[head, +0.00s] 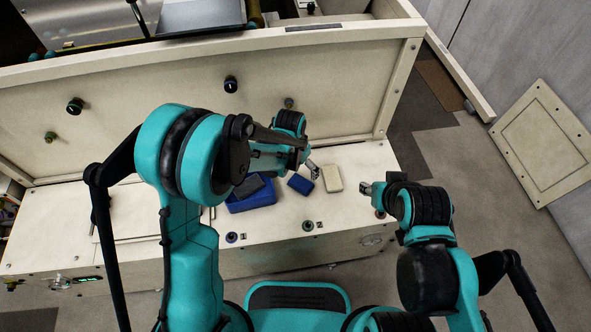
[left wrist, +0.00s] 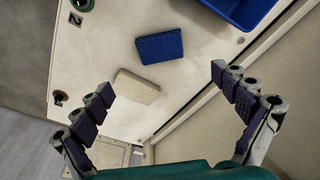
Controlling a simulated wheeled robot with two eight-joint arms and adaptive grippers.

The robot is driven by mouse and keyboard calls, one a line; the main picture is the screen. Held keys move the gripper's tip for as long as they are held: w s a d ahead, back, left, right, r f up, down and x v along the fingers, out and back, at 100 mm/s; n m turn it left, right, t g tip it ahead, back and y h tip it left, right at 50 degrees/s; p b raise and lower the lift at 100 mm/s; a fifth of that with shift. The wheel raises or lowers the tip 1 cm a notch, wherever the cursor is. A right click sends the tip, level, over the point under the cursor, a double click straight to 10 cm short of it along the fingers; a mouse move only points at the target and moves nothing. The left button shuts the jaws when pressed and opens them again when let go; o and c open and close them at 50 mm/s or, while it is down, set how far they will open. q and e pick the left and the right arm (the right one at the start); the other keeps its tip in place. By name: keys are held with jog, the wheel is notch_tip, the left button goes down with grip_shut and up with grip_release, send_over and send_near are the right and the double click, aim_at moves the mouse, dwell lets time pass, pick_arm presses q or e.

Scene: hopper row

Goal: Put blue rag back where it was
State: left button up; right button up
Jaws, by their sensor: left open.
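The blue rag (head: 300,184) lies flat on the cream worktop, between a blue tray and a cream block. It also shows in the left wrist view (left wrist: 160,47), near the top middle and clear of both neighbours. My left gripper (left wrist: 162,82) is open and empty. Its fingers are spread wide above the worktop, with the rag beyond the fingertips. In the head view the left gripper (head: 312,171) hangs just behind the rag, partly hidden by its own arm. My right gripper (head: 368,188) is at the worktop's right end, apart from the rag; its jaws are too small to read.
The cream block (head: 332,178) lies right of the rag. The blue tray (head: 237,208) holds a dark grey item (head: 249,187). An upright cream panel (head: 180,100) stands behind.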

pick_arm(q)
jog(key=s+a+r+n+t, duration=0.1)
jog(key=s+a+r+n, duration=0.15)
jog(key=a+r, duration=0.45)
jog(key=s+a+r+n+t, duration=0.2)
jog(key=s+a+r, duration=0.3)
jog(key=s+r, duration=0.1)
jog(key=s+a+r+n+t+y, duration=0.1)
jog(key=s+a+r, duration=0.3)
jog(key=s, duration=0.4)
jog(key=shift+s+a+r+n+t, duration=0.2)
jog(key=shift+a+r+n+t, duration=0.15)
jog(key=shift+r+n+t, duration=0.4)
